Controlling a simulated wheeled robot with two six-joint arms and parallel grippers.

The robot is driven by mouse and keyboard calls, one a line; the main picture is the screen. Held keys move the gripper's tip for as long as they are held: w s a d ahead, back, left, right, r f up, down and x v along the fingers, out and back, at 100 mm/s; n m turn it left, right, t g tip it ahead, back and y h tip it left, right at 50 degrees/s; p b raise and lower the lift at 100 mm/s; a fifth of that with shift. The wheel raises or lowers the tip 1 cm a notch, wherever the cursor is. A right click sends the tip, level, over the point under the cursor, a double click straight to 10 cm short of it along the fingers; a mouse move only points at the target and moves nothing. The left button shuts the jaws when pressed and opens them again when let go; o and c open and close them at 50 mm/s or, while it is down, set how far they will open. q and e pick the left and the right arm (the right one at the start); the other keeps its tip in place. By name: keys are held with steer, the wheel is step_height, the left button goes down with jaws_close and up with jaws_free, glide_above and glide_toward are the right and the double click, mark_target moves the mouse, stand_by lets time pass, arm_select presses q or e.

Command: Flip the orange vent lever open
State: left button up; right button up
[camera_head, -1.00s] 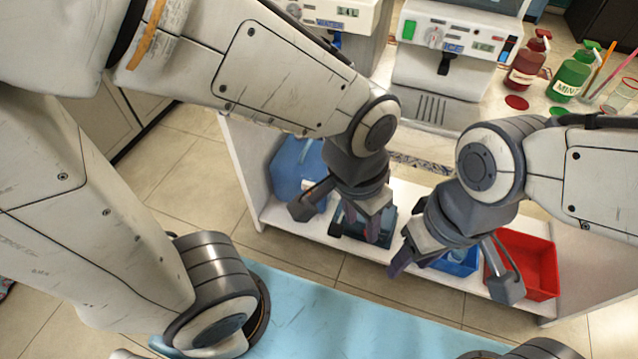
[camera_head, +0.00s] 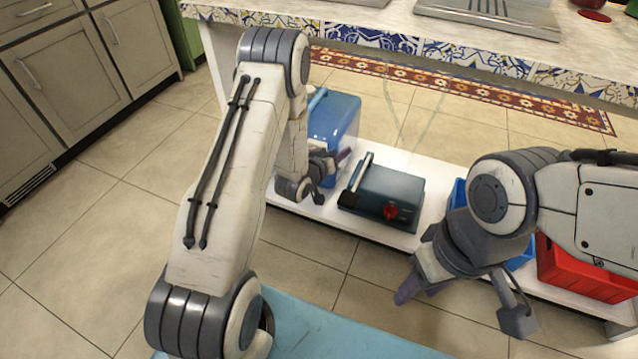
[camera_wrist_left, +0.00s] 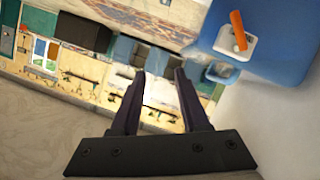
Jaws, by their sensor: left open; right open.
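The orange vent lever (camera_wrist_left: 237,27) stands tilted on a white plate (camera_wrist_left: 228,42) on the blue container (camera_wrist_left: 280,35), in the upper right of the left wrist view. In the head view the blue container (camera_head: 340,118) stands on the low white shelf; the lever cannot be made out there. My left gripper (camera_head: 340,160) is beside the lower front of the container. In its wrist view its two dark fingers (camera_wrist_left: 160,75) are apart with nothing between them, to the left of and below the lever. My right gripper (camera_head: 420,292) hangs open and empty in front of the shelf.
A dark teal box with a red knob (camera_head: 390,211) sits on the white shelf (camera_head: 385,232), right of the blue container. A blue bin (camera_head: 458,195) and a red bin (camera_head: 585,272) stand further right. The patterned counter edge (camera_head: 380,43) runs above.

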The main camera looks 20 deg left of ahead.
arm_select(q)
steer(key=s+a+f+n+t+y+b, duration=0.1)
steer(key=s+a+f+n+t+b, duration=0.1)
steer(key=a+f+b, duration=0.35)
steer(key=s+a+f+n+t+y+b, duration=0.1)
steer(key=s+a+f+n+t+b, duration=0.15)
steer(key=f, duration=0.55)
steer(key=w+b, duration=0.4)
steer(key=w, duration=0.6)
steer(key=shift+w+r, duration=0.15)
steer(key=shift+w, duration=0.2)
arm_select(e)
step_height(320, 180, down, 15)
steer(key=shift+r, duration=0.2)
arm_select(q)
jaws_close()
